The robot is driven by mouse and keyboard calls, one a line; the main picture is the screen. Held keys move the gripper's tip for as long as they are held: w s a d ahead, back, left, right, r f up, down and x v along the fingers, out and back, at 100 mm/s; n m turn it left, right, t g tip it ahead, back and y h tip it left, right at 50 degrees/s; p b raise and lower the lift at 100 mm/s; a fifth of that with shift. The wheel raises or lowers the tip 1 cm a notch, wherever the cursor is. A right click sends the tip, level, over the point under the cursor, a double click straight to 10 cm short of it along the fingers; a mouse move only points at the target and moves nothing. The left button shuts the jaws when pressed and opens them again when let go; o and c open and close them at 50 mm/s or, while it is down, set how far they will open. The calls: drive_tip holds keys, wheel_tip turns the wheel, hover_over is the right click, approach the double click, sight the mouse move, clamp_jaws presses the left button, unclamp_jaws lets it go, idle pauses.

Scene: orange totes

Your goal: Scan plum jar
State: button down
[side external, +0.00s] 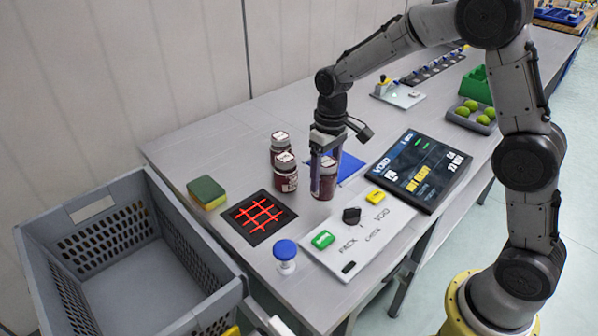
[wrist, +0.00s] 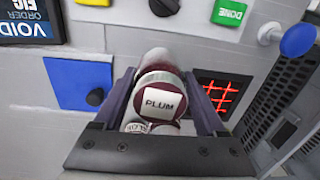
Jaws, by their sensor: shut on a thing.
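The plum jar (wrist: 160,103) has a dark red body and a white lid label reading PLUM. In the wrist view it sits between the two fingers of my gripper (wrist: 159,78), which is shut on it. In the side view my gripper (side external: 324,172) points down around the jar (side external: 325,190); I cannot tell if its base touches the table. The scanner, a dark square with a glowing red grid (side external: 259,217), lies flat to the left of the jar. It also shows in the wrist view (wrist: 221,94), right of the gripper.
Two similar jars (side external: 285,173) (side external: 280,147) stand just left of my gripper. A blue mat (side external: 347,166) lies behind. A button panel (side external: 358,236), a VOID screen (side external: 424,170), a blue-topped knob (side external: 286,256), a sponge (side external: 207,192) and a grey crate (side external: 120,196) are around.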

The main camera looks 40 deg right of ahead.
drive_tip(key=shift+s+d+m, duration=0.3)
drive_tip(key=shift+s+d, duration=0.05)
drive_tip(key=shift+d, duration=0.4)
drive_tip(key=w+a+m, duration=0.1)
drive_tip(key=w+r+m, duration=0.1)
drive_tip(key=shift+a+m, duration=0.3)
drive_tip(key=shift+a, duration=0.1)
drive_tip(key=w+a+r+m, duration=0.3)
drive_tip(key=a+r+m, duration=0.1)
drive_tip(key=a+m, duration=0.4)
drive_tip(key=w+a+r+m, duration=0.4)
drive_tip(key=a+m, duration=0.2)
drive_tip(key=m, duration=0.4)
wheel_tip(320, 180, down, 9)
drive_tip(key=shift+d+r, duration=0.2)
drive_tip(key=shift+d, duration=0.05)
drive_tip(key=shift+r, duration=2.25)
